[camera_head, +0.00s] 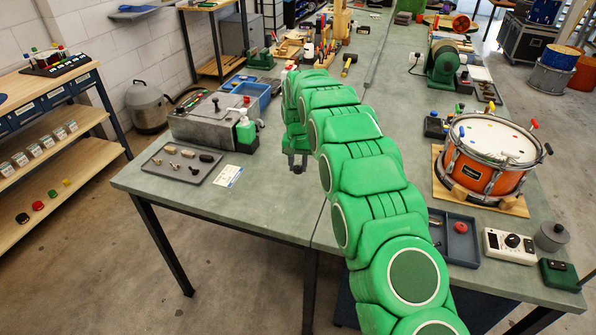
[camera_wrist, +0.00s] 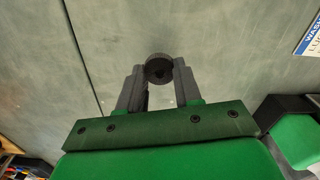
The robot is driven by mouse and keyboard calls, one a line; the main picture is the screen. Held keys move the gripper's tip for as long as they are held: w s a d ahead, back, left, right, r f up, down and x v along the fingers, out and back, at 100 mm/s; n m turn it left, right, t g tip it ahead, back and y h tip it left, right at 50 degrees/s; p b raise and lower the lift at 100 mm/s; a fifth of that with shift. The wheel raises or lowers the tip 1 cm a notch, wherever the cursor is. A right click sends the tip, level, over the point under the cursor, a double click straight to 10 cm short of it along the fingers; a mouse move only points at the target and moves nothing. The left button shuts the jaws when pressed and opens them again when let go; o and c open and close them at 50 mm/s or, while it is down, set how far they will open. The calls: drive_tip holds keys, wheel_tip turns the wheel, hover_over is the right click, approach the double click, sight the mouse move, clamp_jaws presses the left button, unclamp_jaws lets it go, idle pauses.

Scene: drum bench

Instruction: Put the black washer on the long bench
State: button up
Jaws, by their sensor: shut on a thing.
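The black washer (camera_wrist: 159,68) is a dark round disc with a small central hole, held between the fingertips of my gripper (camera_wrist: 158,82) in the wrist view. My gripper is shut on it, over the grey-green surface of the long bench (camera_wrist: 120,30). In the head view my gripper (camera_head: 297,162) points down over the bench (camera_head: 270,205), right of the grey box and near the seam in the top. The washer is too small to make out there. I cannot tell whether it touches the surface.
A tray of small parts (camera_head: 202,175), a printed card (camera_head: 228,176) and a grey box (camera_head: 200,128) stand left of my gripper. An orange drum (camera_head: 480,172), a blue-grey tray (camera_head: 462,245) and a white meter (camera_head: 508,246) are on the right. The bench front around the seam is clear.

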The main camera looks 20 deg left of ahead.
sight(298, 167)
drive_tip(key=shift+f, duration=1.55)
drive_tip(key=o, duration=1)
drive_tip(key=shift+f, duration=0.15)
